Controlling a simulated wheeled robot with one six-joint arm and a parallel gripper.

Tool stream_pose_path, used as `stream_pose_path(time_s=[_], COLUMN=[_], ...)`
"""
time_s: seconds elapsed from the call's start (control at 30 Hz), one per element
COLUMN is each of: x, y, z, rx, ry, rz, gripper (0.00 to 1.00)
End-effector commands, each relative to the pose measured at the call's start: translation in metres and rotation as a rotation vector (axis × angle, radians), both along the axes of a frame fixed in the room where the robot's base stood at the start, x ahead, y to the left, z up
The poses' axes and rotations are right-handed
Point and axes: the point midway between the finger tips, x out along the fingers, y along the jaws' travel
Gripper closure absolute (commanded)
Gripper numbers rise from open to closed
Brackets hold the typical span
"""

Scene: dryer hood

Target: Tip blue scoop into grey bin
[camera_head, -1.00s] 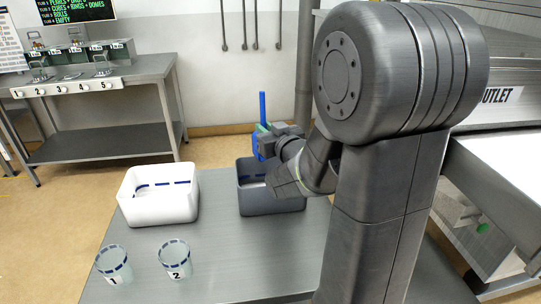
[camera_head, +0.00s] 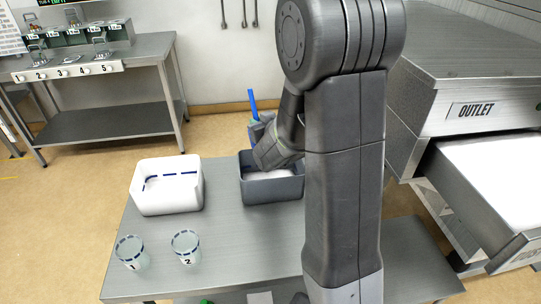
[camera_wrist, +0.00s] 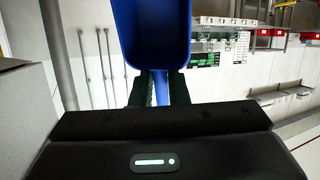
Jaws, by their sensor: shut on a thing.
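The blue scoop (camera_wrist: 156,38) fills the top middle of the wrist view, its handle running down between the two jaws. My gripper (camera_wrist: 160,92) is shut on that handle. In the head view the scoop (camera_head: 252,103) shows as a thin blue upright piece above the back of the grey bin (camera_head: 272,190). My gripper and wrist hang over the grey bin and hide part of its opening. Some pale material shows inside the bin. Whether the scoop holds anything cannot be told.
A white bin (camera_head: 167,200) stands left of the grey bin on the steel table (camera_head: 225,240). Two clear cups, cup 1 (camera_head: 131,252) and cup 2 (camera_head: 186,246), stand in front. The dryer outlet with its tray (camera_head: 490,185) is at right.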

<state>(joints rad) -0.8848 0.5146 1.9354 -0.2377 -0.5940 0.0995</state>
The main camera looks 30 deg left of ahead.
Motion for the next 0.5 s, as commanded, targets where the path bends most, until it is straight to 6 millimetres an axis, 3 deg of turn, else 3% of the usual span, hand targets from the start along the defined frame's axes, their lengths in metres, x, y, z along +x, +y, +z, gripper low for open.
stream_pose_path(time_s=[0.5], x=[0.007], y=[0.021], z=[0.014], rx=[-0.189], ry=[0.067], rz=[0.003], gripper=[1.00])
